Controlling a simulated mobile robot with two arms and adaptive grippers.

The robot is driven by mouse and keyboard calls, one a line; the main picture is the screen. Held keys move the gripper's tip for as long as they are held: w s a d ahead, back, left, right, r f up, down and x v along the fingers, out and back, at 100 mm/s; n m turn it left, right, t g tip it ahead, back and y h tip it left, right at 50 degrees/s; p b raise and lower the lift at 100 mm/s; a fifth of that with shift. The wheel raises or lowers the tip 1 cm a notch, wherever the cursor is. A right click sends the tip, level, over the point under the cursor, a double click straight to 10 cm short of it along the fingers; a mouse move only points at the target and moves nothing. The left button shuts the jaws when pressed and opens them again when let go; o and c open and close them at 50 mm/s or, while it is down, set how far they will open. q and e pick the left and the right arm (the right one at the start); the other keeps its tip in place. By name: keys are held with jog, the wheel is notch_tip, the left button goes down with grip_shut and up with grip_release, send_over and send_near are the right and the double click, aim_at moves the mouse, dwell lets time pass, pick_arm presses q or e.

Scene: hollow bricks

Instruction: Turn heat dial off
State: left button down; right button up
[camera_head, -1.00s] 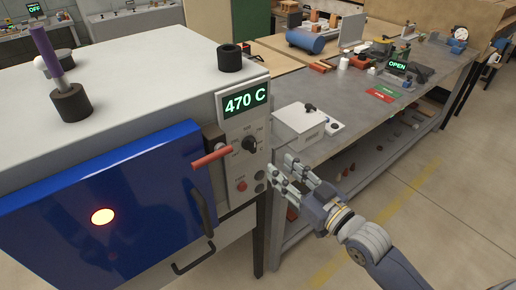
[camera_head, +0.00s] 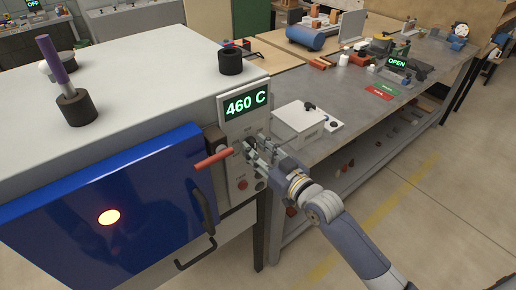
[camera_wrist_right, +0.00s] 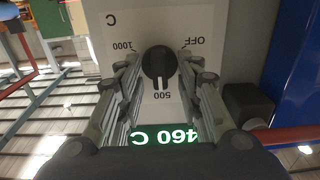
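The black heat dial (camera_wrist_right: 159,66) sits on a white panel marked OFF, 500 and 1000, which appears upside down in the right wrist view. Its pointer mark lies near the 500 side. My right gripper (camera_wrist_right: 160,62) is open, with one finger on each side of the dial and small gaps showing. In the head view the right gripper (camera_head: 249,147) is at the furnace's control panel and hides the dial. The green display (camera_head: 246,104) above reads 460 C. My left gripper is not in view.
A red door handle bar (camera_head: 214,159) sticks out just left of the right gripper, beside the blue furnace door (camera_head: 110,200). A red button (camera_head: 242,184) is below. A grey workbench (camera_head: 350,125) with a white box (camera_head: 298,122) stands to the right.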

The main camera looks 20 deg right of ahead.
jog(key=shift+c, duration=0.5)
grip_shut()
jog(key=shift+n, duration=0.3)
jog(key=n+p, duration=0.1)
jog(key=n, duration=0.8)
jog(key=shift+a+n, duration=0.15)
jog(key=shift+n, duration=0.25)
jog(key=n, duration=1.3)
jog(key=shift+s+f+n, duration=0.1)
jog(key=shift+f+n, duration=0.2)
jog(key=shift+f, duration=0.1)
